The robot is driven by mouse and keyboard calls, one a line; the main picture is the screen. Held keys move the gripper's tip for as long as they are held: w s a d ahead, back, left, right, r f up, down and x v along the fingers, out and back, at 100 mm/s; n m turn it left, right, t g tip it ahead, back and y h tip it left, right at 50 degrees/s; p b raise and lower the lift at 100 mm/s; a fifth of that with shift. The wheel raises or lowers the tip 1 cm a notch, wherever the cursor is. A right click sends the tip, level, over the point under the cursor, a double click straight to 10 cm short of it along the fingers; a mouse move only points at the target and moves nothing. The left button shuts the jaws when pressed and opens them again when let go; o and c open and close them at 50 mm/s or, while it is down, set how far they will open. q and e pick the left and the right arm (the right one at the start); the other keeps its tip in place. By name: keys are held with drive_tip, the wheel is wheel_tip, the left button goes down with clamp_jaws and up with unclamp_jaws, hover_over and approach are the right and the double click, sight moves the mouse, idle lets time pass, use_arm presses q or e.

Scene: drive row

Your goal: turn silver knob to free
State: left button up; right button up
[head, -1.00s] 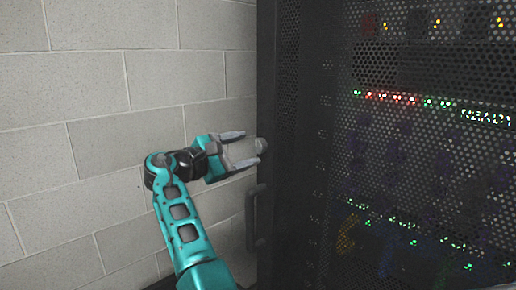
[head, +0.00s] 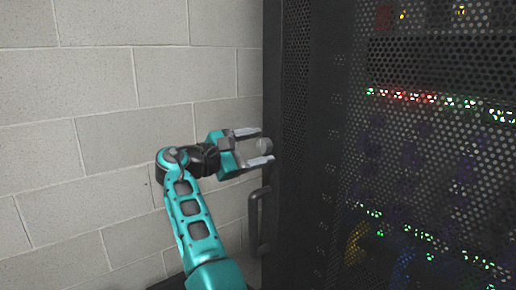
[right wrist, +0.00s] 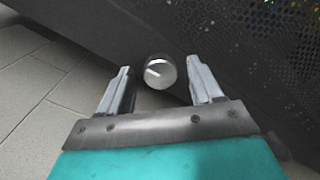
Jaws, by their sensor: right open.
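The silver knob (head: 264,146) sticks out from the left edge of the dark rack door in the head view. In the right wrist view the round knob (right wrist: 160,71) has a pale line on its face, tilted down to the right. My right gripper (head: 262,147) is open, with one finger above and one below the knob in the head view. In the right wrist view its fingers (right wrist: 160,80) stand on either side of the knob, with a gap on both sides. My left gripper is not in view.
The perforated rack door (head: 400,170) fills the right side, with small lights behind it. A dark door handle (head: 259,220) hangs just below the knob, close to my gripper. A pale block wall (head: 90,120) stands on the left.

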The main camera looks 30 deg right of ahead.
drive_tip(key=c, duration=1.1)
drive_tip(key=shift+o, duration=0.2)
